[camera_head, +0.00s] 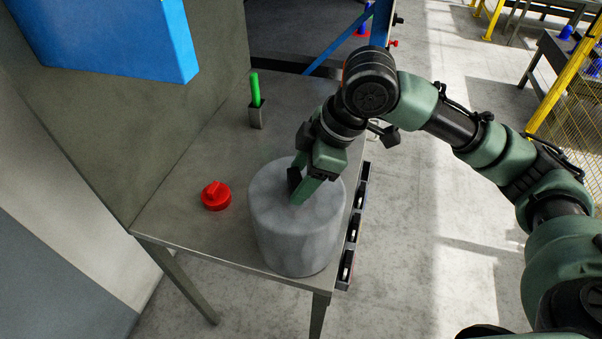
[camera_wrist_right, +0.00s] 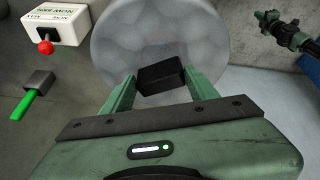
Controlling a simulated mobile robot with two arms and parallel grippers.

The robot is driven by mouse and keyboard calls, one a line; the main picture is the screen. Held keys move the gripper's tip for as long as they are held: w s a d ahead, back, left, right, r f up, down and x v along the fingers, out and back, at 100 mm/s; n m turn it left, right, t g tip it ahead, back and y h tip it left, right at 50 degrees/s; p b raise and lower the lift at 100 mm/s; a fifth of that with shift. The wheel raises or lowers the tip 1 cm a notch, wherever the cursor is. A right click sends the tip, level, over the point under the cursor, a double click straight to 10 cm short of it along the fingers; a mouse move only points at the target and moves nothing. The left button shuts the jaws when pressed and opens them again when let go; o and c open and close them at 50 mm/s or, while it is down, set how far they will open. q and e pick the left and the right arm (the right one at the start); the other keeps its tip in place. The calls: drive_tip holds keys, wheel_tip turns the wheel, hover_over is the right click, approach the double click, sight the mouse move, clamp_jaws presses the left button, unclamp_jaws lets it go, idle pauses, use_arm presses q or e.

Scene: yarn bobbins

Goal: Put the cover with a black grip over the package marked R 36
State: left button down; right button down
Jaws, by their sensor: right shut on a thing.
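The cover (camera_head: 285,238) is a large, cloudy grey cylinder standing upright at the front right of the table, close to its edge. Its black grip (camera_wrist_right: 161,77) sticks up from the middle of its round top. My right gripper (camera_head: 301,187) is above the top, its two green fingers either side of the grip and shut on it. I cannot tell whether the cover rests on the table or hangs just above it. No package marked R 36 shows; the cover hides what is under it.
On the metal table (camera_head: 170,225), a red knobbed piece (camera_head: 215,195) lies left of the cover. A green stick (camera_head: 255,90) stands in a grey holder behind. A blue box (camera_head: 110,35) overhangs at upper left.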

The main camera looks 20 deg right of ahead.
drive_tip(key=shift+f, duration=0.15)
drive_tip(key=shift+c, duration=1.8)
unclamp_jaws()
drive_tip(key=b+v, duration=0.1)
drive_tip(key=v, duration=0.7)
drive_tip(key=shift+f, duration=0.15)
